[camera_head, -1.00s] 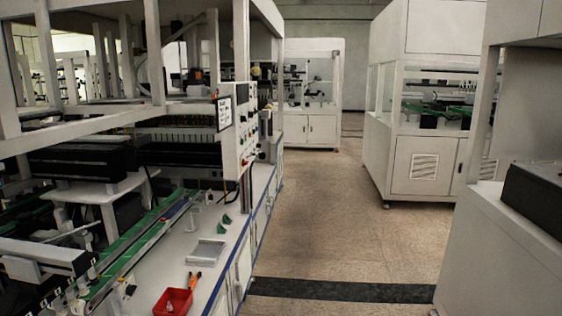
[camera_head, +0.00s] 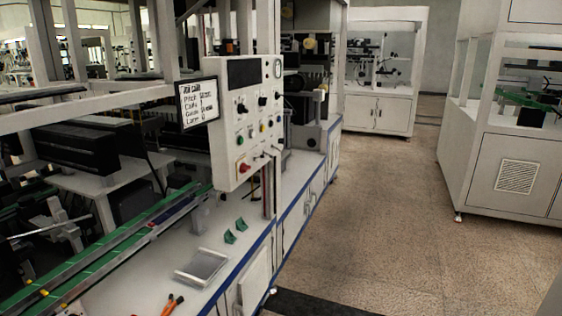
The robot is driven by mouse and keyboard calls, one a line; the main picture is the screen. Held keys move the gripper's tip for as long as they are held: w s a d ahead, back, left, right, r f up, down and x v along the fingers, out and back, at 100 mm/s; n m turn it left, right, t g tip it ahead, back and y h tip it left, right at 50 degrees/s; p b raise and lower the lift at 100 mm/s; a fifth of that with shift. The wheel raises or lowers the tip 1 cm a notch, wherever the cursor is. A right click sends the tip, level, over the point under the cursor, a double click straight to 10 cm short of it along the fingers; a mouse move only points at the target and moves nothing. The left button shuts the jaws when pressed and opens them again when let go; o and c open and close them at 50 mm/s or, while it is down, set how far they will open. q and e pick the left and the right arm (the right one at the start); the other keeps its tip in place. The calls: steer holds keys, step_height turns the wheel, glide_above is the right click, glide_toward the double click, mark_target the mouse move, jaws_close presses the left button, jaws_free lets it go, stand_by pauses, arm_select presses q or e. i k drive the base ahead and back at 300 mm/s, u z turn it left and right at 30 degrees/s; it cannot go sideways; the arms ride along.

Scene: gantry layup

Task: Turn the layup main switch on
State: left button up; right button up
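A light control panel (camera_head: 240,120) stands upright on the machine at the left of centre. It carries a dark screen, several black knobs, small coloured buttons and a red knob or button (camera_head: 242,167) near its lower left. Which of these is the layup main switch I cannot tell, as the labels are too small to read. A framed sign with handwriting (camera_head: 198,101) hangs at the panel's left edge. Neither of my grippers is in view.
Below the panel is a white bench top (camera_head: 150,285) with a clear tray (camera_head: 202,266), green brackets (camera_head: 235,231) and an orange-handled tool (camera_head: 174,304). A green conveyor (camera_head: 120,250) runs along the left. Open floor (camera_head: 385,215) lies to the right, before white cabinets (camera_head: 515,160).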

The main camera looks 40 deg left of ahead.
mark_target(244, 169)
steer(key=u, duration=0.8)
steer(key=i, duration=1.15)
steer(key=u, duration=1.1)
